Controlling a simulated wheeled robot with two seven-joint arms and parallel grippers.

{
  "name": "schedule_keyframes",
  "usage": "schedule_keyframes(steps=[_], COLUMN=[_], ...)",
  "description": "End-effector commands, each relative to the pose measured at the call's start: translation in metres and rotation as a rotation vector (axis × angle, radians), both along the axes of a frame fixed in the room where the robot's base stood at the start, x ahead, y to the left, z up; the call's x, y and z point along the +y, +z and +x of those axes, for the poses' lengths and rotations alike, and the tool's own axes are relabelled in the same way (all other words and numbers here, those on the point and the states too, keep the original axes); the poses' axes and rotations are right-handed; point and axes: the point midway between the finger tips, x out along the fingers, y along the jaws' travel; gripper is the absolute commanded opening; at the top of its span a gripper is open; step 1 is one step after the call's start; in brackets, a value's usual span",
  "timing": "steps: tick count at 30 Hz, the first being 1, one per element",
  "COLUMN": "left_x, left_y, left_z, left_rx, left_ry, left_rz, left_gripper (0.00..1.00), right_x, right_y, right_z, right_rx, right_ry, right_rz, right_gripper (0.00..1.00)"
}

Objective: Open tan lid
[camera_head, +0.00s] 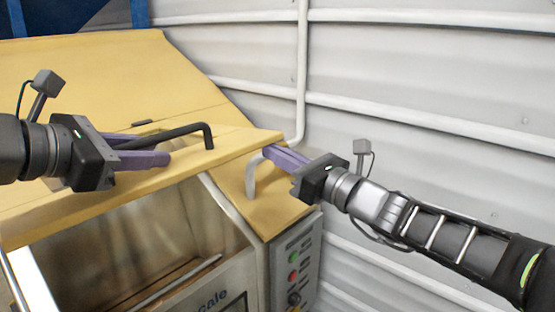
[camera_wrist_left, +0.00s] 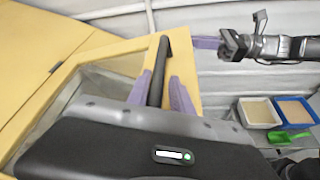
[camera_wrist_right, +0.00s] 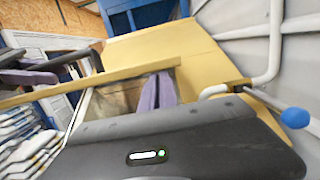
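The tan lid (camera_head: 60,75) of the hopper is tilted up at its front, with a dark opening below its front edge. A black bar handle (camera_head: 180,133) is fixed on the lid; it also shows in the left wrist view (camera_wrist_left: 157,75). My left gripper (camera_head: 150,150) has its two purple fingers on either side of this handle, close against it; it appears shut on the bar. My right gripper (camera_head: 270,152) has its fingers together, with the tips at the lid's right front corner, just below its edge. Whether they touch the lid is hard to tell.
A grey control panel (camera_head: 293,265) with buttons is on the hopper's front right. White ribbed wall and pipe (camera_head: 301,70) are close behind. Trays of substrate (camera_wrist_left: 259,112) and a green scoop (camera_wrist_left: 288,137) lie to the right.

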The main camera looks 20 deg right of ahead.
Motion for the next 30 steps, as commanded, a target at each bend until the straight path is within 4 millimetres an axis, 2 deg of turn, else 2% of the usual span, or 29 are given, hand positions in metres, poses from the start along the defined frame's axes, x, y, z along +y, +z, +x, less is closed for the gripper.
schedule_keyframes(steps=[1, 5, 14, 20, 30], left_x=[-0.004, -0.005, 0.001, 0.025, 0.072], left_y=[-0.012, -0.012, -0.008, 0.006, 0.034], left_z=[-0.001, -0.001, -0.006, -0.024, -0.065], left_rx=[0.022, 0.021, 0.017, 0.01, 0.0], left_ry=[-0.016, -0.017, -0.016, -0.007, -0.001], left_rz=[0.019, 0.02, 0.02, 0.017, 0.008], left_gripper=[0.27, 0.36, 0.36, 0.36, 0.36], right_x=[0.005, 0.005, 0.006, 0.004, 0.003], right_y=[0.013, 0.013, 0.013, 0.012, 0.007], right_z=[-0.003, -0.003, -0.004, -0.003, -0.002], right_rx=[-0.026, -0.027, -0.027, -0.024, -0.016], right_ry=[0.012, 0.014, 0.014, 0.012, 0.008], right_rz=[0.005, 0.005, 0.004, 0.005, 0.002], right_gripper=[0.0, 0.0, 0.0, 0.0, 0.0])
